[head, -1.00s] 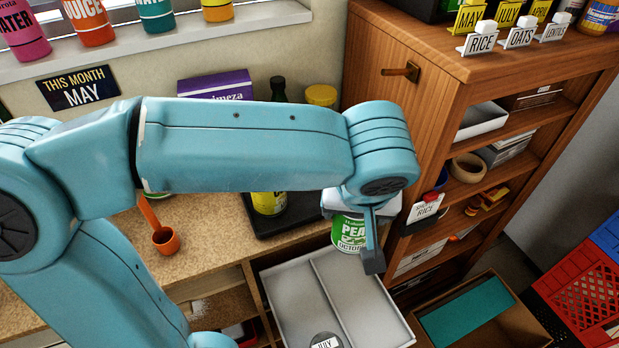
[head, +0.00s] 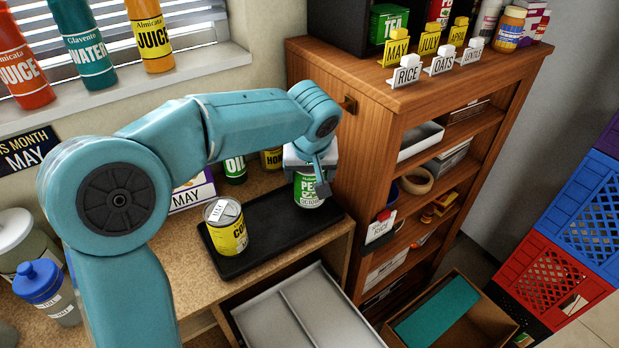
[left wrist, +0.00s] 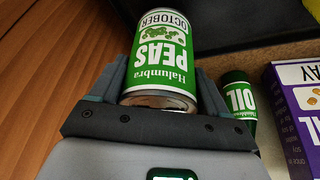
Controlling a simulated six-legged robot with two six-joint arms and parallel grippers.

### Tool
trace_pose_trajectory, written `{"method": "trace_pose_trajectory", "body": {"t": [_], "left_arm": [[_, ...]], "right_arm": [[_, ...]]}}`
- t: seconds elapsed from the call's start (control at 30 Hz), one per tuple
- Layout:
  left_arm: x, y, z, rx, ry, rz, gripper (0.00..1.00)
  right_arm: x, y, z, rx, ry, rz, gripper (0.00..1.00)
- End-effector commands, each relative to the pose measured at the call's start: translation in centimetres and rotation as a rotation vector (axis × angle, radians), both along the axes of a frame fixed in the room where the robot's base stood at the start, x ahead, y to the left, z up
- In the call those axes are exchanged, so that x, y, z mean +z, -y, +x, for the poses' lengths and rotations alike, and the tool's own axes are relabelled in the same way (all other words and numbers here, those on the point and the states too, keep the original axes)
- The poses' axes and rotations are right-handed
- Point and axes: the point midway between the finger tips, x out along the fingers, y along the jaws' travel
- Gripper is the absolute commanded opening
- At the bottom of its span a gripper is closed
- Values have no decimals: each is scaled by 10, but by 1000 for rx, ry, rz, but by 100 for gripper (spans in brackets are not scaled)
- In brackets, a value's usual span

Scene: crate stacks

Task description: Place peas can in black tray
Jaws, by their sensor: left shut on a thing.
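The green and white peas can (head: 307,192) is upright in my left gripper (head: 312,172), at the right end of the black tray (head: 262,262) in the head view. I cannot tell for certain whether its base touches the tray. In the left wrist view the peas can (left wrist: 163,60) sits between the two fingers of my left gripper (left wrist: 160,85), its label reading "Halumbra PEAS OCTOBER". A yellow corn can (head: 228,235) stands on the left part of the tray. My right gripper is not in view.
A green-labelled oil bottle (head: 235,170) and a box marked MAY (head: 193,192) stand behind the tray. The wooden shelf unit (head: 352,190) rises close to the right. An open grey drawer (head: 255,322) lies below the counter. The tray's middle is free.

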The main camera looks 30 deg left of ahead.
Motion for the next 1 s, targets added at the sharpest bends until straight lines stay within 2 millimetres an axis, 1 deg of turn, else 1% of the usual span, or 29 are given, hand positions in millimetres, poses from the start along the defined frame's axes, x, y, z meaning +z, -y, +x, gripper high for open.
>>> {"method": "trace_pose_trajectory", "body": {"t": [0.03,0.13,0.37,0.53,0.57,0.6,0.63,0.87,0.93,0.97,1.0], "left_arm": [[-9,0,-1,-1,-3,0,27],[-22,-1,0,0,-1,0,27],[-23,-1,0,1,2,0,27],[-28,0,0,1,2,0,27],[-28,0,0,0,0,0,82],[-27,0,0,0,0,0,95],[-27,0,0,0,-1,-1,100],[-25,0,0,0,-1,-1,100],[-20,0,0,0,-1,-1,100],[-18,1,-1,0,1,0,100],[-12,3,-3,-1,4,0,100]], "right_arm": [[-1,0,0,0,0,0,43],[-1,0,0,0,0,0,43],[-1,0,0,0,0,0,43],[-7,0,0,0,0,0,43],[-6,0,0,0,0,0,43],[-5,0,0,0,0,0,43],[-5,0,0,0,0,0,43],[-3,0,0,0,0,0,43],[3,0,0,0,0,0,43],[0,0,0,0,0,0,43],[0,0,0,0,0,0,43]]}}
